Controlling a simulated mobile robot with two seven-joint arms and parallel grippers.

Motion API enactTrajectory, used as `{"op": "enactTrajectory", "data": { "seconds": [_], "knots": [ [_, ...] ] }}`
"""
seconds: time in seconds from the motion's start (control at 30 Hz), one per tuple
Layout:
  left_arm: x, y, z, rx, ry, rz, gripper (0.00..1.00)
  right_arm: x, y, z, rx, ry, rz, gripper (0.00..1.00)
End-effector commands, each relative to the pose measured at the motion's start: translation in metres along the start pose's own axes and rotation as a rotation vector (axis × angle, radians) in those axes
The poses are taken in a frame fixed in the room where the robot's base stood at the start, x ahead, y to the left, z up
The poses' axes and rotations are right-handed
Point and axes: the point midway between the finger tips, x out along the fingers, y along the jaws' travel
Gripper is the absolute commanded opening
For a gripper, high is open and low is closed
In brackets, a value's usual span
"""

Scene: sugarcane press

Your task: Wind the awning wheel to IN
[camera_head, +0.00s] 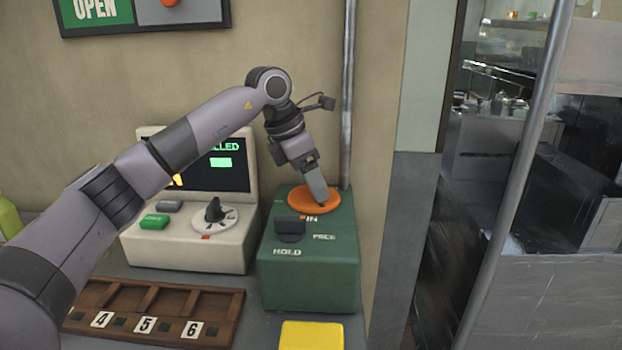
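The orange wheel (298,201) lies flat on top of a green box (310,276) against the wall. The box carries the labels IN, HOLD and one that is hard to read. "IN" sits just in front of the wheel, beside a small orange mark. My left gripper (321,200) points down at the wheel, with its fingertips at the wheel's right part, by a small dark spot. The fingers show edge-on, so I cannot tell if they are parted or grip anything. They hide part of the wheel. My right gripper is not in view.
A dark knob (290,229) stands on the green box in front of the wheel. A beige console (187,246) with a screen and dial is left. A wooden numbered tray (230,306) and a yellow block (312,335) are in front. A metal pole (348,100) rises behind.

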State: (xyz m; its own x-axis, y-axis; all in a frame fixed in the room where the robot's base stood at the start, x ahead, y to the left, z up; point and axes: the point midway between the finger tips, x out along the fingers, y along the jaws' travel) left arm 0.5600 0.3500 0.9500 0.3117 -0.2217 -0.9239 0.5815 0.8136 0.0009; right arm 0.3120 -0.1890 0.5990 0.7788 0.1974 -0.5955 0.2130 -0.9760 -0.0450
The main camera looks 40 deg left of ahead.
Motion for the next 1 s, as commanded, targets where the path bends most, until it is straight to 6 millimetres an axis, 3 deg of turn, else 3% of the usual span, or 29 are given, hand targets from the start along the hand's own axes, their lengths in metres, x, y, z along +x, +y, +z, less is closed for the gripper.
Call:
{"op": "enactTrajectory", "data": {
  "seconds": [0.27, 0.67, 1.0],
  "knots": [
    [-0.003, 0.0, 0.001, 0.025, 0.002, -0.013, 0.4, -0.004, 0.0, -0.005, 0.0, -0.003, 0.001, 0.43],
    [-0.004, 0.002, 0.002, 0.298, 0.003, -0.128, 0.4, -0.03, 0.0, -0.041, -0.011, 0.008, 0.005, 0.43],
    [0.0, 0.002, 0.001, 0.388, -0.002, -0.162, 0.4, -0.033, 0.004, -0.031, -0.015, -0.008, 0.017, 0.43]
  ]
}}
